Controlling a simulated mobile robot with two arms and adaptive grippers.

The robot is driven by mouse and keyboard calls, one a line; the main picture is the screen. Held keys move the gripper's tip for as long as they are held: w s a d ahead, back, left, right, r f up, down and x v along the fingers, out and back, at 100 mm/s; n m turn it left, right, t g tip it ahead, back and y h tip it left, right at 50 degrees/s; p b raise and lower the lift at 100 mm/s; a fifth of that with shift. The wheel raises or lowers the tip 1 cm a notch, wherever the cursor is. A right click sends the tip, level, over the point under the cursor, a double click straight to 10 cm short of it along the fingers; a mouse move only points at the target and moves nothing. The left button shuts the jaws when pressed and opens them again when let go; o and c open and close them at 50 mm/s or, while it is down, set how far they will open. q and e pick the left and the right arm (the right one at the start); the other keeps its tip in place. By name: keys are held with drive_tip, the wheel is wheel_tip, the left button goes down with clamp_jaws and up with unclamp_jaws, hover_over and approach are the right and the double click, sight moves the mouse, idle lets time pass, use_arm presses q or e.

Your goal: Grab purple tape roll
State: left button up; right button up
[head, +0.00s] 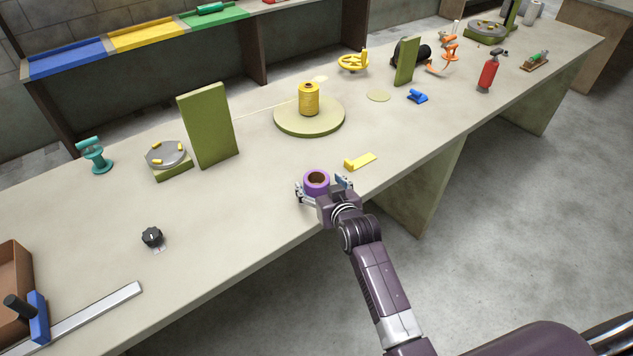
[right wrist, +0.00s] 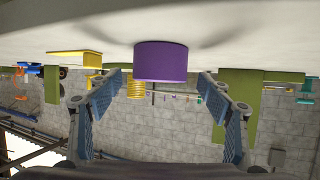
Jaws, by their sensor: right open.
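The purple tape roll (head: 316,182) stands on the workbench near its front edge. Its brown core shows from above in the head view. My right gripper (head: 323,187) is at the roll, with one finger on each side of it in the head view. In the right wrist view, which is upside down, the roll (right wrist: 161,62) sits ahead between the two open blue-padded fingers (right wrist: 156,92). Gaps show on both sides of the roll, and I see no contact. My left gripper is not in view.
A yellow bracket-like piece (head: 360,161) lies just behind and right of the roll. A yellow spool (head: 309,99) stands on a round green disc (head: 290,124) farther back. A black knob (head: 152,237) is to the left. The workbench (head: 240,215) is bare left of the roll.

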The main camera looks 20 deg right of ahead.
drive_tip(key=shift+x, duration=0.85)
drive_tip(key=shift+s, duration=0.1)
drive_tip(key=c, duration=1.2)
drive_tip(key=shift+c, duration=0.3)
drive_tip(key=shift+r, duration=0.15)
drive_tip(key=shift+c, duration=0.2)
